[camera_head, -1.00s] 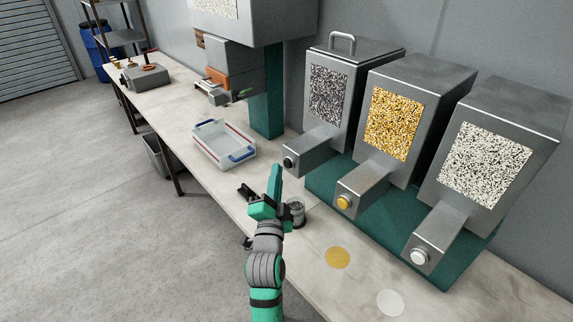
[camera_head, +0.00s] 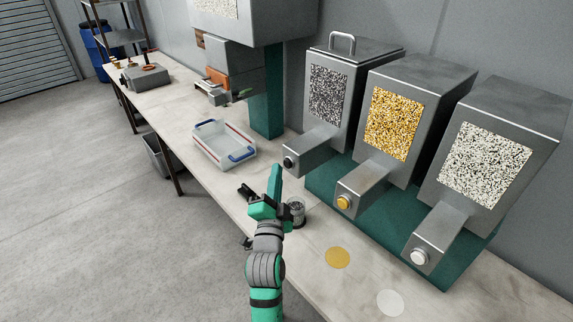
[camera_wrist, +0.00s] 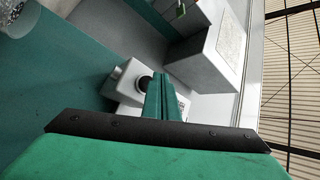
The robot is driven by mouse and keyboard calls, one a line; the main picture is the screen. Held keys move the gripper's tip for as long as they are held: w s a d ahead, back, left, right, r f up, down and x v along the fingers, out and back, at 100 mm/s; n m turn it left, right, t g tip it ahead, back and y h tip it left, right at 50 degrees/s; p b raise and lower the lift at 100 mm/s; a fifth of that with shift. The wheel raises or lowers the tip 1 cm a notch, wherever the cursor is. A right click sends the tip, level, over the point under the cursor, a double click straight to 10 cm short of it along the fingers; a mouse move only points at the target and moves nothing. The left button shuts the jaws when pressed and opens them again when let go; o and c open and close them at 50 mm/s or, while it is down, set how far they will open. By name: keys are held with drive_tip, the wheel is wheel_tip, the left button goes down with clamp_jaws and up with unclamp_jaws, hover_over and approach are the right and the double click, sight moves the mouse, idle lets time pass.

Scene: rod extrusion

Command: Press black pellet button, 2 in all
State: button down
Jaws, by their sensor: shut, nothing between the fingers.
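The black pellet button (camera_head: 288,162) is a round dark knob on the front of the grey spout of the left dispenser (camera_head: 328,95), whose window shows dark speckled pellets. In the wrist view the button (camera_wrist: 145,83) shows just left of my fingertips, partly hidden by them. My gripper (camera_head: 277,167) is shut and empty, its green fingers pointing up just left of and below the button. I cannot tell whether the tips touch it. A clear jar (camera_head: 297,212) with dark speckled contents stands on the bench beside my gripper, below the black spout.
The yellow button (camera_head: 343,202) and the white button (camera_head: 418,257) sit on the neighbouring dispensers to the right. Yellow (camera_head: 337,258) and white (camera_head: 390,302) discs mark the bench before them. A clear tray (camera_head: 222,151) with blue handles lies left of the black spout.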

drive_tip(key=shift+d, duration=0.15)
drive_tip(key=shift+w+d, duration=0.2)
drive_tip(key=shift+w, duration=0.05)
drive_tip(key=shift+w+d, duration=0.3)
drive_tip(key=shift+d, duration=0.15)
idle(0.9)
drive_tip(key=shift+s+a, duration=0.1)
idle(0.3)
drive_tip(key=shift+s+a, duration=0.45)
drive_tip(key=shift+a, duration=0.2)
drive_tip(key=shift+s+a, duration=0.75)
drive_tip(key=shift+a, duration=0.3)
drive_tip(key=shift+s+a, duration=0.75)
drive_tip(key=shift+a, duration=0.25)
